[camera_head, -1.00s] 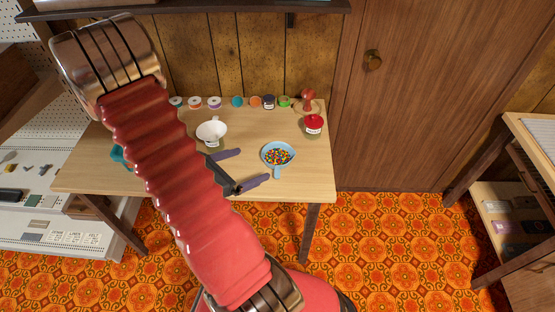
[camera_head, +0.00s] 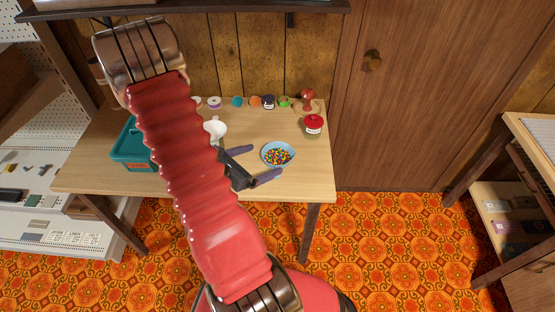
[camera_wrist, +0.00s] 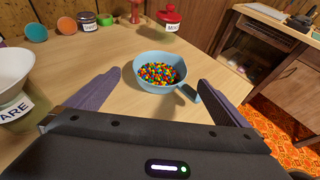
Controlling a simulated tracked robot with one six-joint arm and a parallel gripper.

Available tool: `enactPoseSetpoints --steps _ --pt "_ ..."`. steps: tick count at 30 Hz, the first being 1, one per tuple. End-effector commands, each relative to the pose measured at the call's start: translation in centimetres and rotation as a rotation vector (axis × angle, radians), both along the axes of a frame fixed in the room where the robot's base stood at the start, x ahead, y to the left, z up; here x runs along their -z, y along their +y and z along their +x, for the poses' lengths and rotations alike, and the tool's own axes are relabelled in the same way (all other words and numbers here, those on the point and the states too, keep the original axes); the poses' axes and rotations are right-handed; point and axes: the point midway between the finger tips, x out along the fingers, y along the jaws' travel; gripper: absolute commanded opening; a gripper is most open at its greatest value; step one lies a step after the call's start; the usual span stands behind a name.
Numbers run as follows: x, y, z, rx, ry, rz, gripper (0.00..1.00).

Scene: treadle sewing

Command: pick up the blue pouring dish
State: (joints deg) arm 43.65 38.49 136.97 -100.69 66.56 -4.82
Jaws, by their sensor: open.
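The blue pouring dish (camera_head: 289,148) stands upright on the wooden table's right half, holding many small multicoloured beads. In the wrist view the dish (camera_wrist: 141,84) lies just ahead of my gripper, between the lines of the two purple fingers, with its handle (camera_wrist: 188,93) pointing toward the right finger. My gripper (camera_head: 256,163) is open and empty, to the left of the dish in the head view, and it also shows in the wrist view (camera_wrist: 160,85). In the head view the near finger hides part of the dish's handle side.
A white labelled bowl (camera_head: 216,130) stands left of my gripper, and a teal bin (camera_head: 128,148) is at the table's left. A red-lidded jar (camera_head: 313,124) and several small pots line the back. The table's front right is bare.

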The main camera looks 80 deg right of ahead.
Motion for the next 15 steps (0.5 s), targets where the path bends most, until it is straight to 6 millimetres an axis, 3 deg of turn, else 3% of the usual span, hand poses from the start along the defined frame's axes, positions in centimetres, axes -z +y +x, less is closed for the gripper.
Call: enactPoseSetpoints --steps 6,15 --pt "0.9 -1.7 -1.1 0.003 0.001 0.001 1.0" --pt "0.9 -2.0 -1.2 0.001 0.0 0.0 1.0"
